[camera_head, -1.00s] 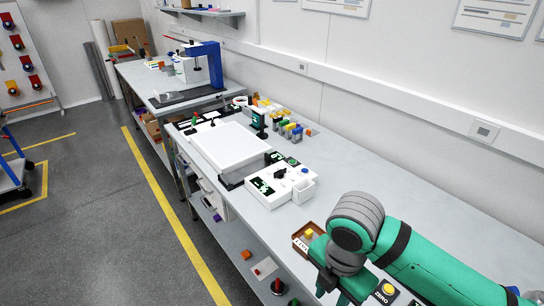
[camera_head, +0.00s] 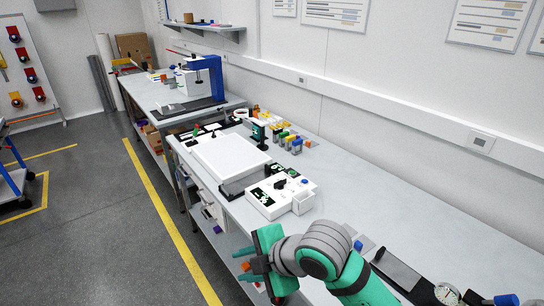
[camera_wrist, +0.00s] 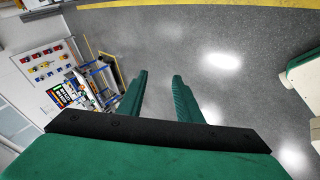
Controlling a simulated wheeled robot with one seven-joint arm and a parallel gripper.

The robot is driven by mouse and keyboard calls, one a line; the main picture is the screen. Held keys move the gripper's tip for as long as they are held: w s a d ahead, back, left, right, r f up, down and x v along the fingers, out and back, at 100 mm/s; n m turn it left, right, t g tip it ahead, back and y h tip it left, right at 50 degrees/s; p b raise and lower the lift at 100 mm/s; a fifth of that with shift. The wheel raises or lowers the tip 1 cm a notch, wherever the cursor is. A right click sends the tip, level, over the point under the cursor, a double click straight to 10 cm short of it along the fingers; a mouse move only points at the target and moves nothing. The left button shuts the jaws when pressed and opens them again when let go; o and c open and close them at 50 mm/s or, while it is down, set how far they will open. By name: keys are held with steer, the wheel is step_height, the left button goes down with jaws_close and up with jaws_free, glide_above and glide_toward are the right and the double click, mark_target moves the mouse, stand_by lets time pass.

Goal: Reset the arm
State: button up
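My green arm (camera_head: 365,288) enters at the bottom of the head view, with grey joints bent toward the left. My gripper (camera_head: 242,265) points left, apparently out past the bench's front edge. In the wrist view, the two green fingers of my gripper (camera_wrist: 158,85) stand apart with nothing between them. Behind them are grey floor and, at the left, a blue cart.
The bench (camera_head: 365,205) runs along the wall. It holds a white light panel (camera_head: 228,158), a white control box (camera_head: 280,190), several small coloured parts and a round dial gauge (camera_head: 447,293). A lower shelf lies below. Open floor (camera_head: 90,220) is at left.

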steer(key=w+a+r+m+t+y, duration=0.6)
steer(key=a+r+m+t, duration=0.2)
steer(key=a+m+t, duration=0.15)
steer(key=s+d+f+m+t+h, duration=0.1)
steer(key=s+d+f+m+h, duration=0.25)
steer(key=f+m, duration=0.3)
steer(key=s+d+f+m+t+h, duration=0.1)
steer(key=s+d+f+m+h, duration=0.1)
steer(key=s+f+m+h, duration=0.45)
steer(key=s+d+f+m+t+h, duration=0.2)
steer(key=s+d+f+m, duration=0.15)
steer(key=f, duration=0.45)
steer(key=s+d+f+g, duration=0.1)
steer(key=s+d+f, duration=0.1)
steer(key=s, duration=0.5)
steer(key=s+d+f+n, duration=0.1)
steer(key=s+d+f, duration=0.1)
steer(key=s, duration=0.6)
steer(key=s+d+f+n+g+h, duration=0.1)
steer(key=s+d+f, duration=0.1)
steer(key=s, duration=0.5)
steer(key=shift+s+d+f+g, duration=0.3)
steer(key=shift+s+d+g, duration=0.05)
steer(key=shift+s, duration=0.05)
